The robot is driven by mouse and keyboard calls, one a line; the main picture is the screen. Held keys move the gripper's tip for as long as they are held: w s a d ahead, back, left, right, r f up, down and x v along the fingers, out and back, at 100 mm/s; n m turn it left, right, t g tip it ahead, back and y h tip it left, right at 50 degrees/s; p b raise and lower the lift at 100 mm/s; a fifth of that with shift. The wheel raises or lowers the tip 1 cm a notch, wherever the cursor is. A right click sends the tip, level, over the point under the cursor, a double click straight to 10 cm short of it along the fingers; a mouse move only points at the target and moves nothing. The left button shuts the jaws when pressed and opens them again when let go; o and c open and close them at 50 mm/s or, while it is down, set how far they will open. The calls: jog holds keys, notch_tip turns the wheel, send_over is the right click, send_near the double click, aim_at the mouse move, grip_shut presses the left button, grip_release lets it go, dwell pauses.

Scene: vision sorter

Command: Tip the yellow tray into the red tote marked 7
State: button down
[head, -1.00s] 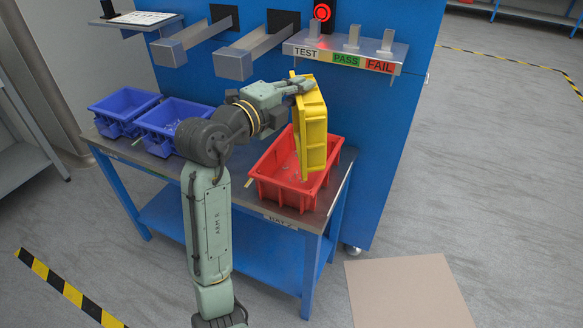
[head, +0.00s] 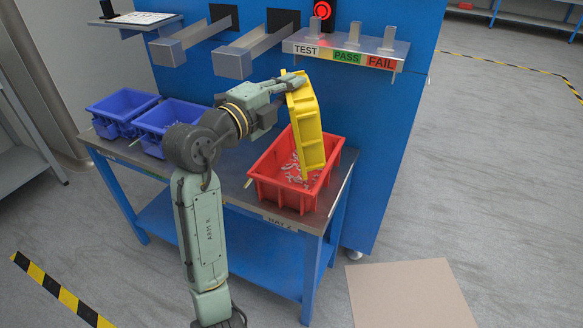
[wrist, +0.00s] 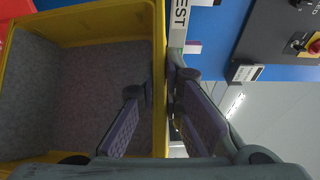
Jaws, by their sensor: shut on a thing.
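The yellow tray (head: 309,125) hangs steeply tilted over the red tote (head: 282,192), its lower end down at the tote's right side. My gripper (head: 295,84) is shut on the tray's upper edge. In the wrist view my gripper's fingers (wrist: 152,88) straddle the yellow tray wall (wrist: 105,22), and the part of the tray's grey floor in view looks bare. Small grey metal parts (head: 291,170) lie in the tote. The tote stands upright on the bench; I cannot read a 7 on it.
Two blue totes (head: 120,112) stand at the bench's left. Above the bench are a shelf labelled TEST, PASS and FAIL (head: 345,56), two metal chutes (head: 236,62) and a lit red lamp (head: 322,11). A flat beige mat (head: 410,292) lies on the floor at right.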

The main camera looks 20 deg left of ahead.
jog(key=shift+d+r+p, duration=0.1)
jog(key=shift+r+p, duration=0.25)
jog(key=shift+p, duration=0.2)
jog(key=p, duration=0.1)
jog(key=w+d+r+m+p, duration=0.1)
jog(key=p, duration=0.1)
jog(key=shift+d+g, duration=0.3)
jog(key=d+p, duration=0.1)
jog(key=w+d+m+g+p, duration=0.1)
jog(key=d+f+p, duration=0.1)
jog(key=shift+w+g+y, duration=0.25)
jog(key=shift+g+y, duration=0.05)
jog(key=shift+y, duration=0.1)
jog(key=shift+f, duration=0.35)
jog(key=shift+w+d+m+p, duration=0.15)
jog(key=shift+w+m+p, duration=0.05)
jog(key=shift+m+p, duration=0.1)
jog(key=w+d+f+m+g+y, duration=0.2)
jog(key=w+d+f+y, duration=0.1)
jog(key=d, duration=0.3)
jog(key=w+d+f+m+g+y+p, duration=0.1)
jog(key=w+d+f+m+g+y, duration=0.2)
jog(key=d+f, duration=0.3)
jog(key=w+d+f+m+g+y+p, duration=0.1)
jog(key=w+d+f+m+g+y, duration=0.1)
jog(key=d, duration=0.5)
jog(key=shift+w+f+g+y, duration=0.5)
jog(key=shift+w+f+y, duration=0.3)
jog(key=shift+w+f, duration=0.6)
